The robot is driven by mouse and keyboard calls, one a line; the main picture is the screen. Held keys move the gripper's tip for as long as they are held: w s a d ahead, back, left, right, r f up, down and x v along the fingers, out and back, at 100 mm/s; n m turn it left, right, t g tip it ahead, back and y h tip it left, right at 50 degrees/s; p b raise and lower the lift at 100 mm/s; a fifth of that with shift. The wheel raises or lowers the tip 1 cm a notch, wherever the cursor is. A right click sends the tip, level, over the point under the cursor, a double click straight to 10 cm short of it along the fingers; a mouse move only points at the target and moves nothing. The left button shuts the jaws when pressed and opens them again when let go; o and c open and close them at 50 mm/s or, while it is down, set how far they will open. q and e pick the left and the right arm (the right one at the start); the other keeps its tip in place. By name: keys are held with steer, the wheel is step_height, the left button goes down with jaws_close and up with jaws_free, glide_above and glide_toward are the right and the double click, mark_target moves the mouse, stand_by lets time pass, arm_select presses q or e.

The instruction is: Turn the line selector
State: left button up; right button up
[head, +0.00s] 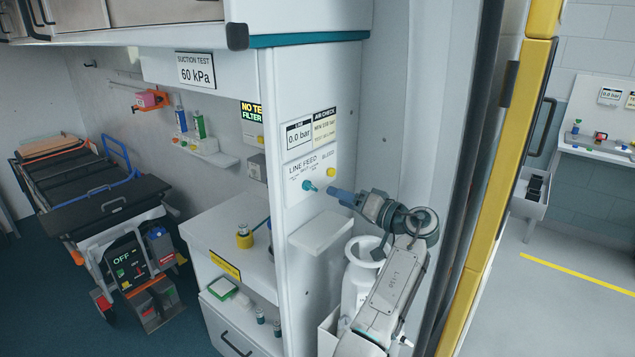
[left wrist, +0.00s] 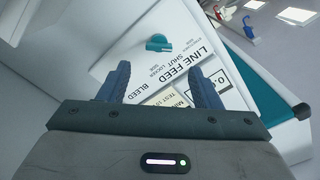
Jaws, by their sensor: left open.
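The line selector is a small teal knob (head: 309,185) on the white LINE FEED panel (head: 300,172). It also shows in the left wrist view (left wrist: 158,42), beyond the fingertips and roughly between them, with its grip lying across the picture. My left gripper (head: 330,191) is just to the right of the knob in the head view, facing the panel. In the left wrist view its two blue fingers (left wrist: 160,75) are spread apart with nothing between them. A gap shows between the fingertips and the knob. My right gripper is not in view.
A yellow button (head: 331,172) labelled BLEED sits right of the knob. Above is a display reading 0.0 bar (head: 299,136). A white ledge (head: 320,231) juts out below the panel, with a white canister (head: 358,278) beside it. A yellow-edged door (head: 500,190) stands at right.

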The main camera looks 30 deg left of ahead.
mark_target(315, 188)
arm_select(q)
steer(key=a+p, duration=0.1)
steer(key=a, duration=0.1)
steer(key=a+p, duration=0.1)
steer(key=a, duration=0.2)
steer(key=a+p, duration=0.1)
steer(key=a, duration=0.2)
steer(key=shift+w+p, duration=0.3)
steer(key=shift+w, duration=0.05)
steer(key=shift+c, duration=0.2)
steer(key=c, duration=0.9)
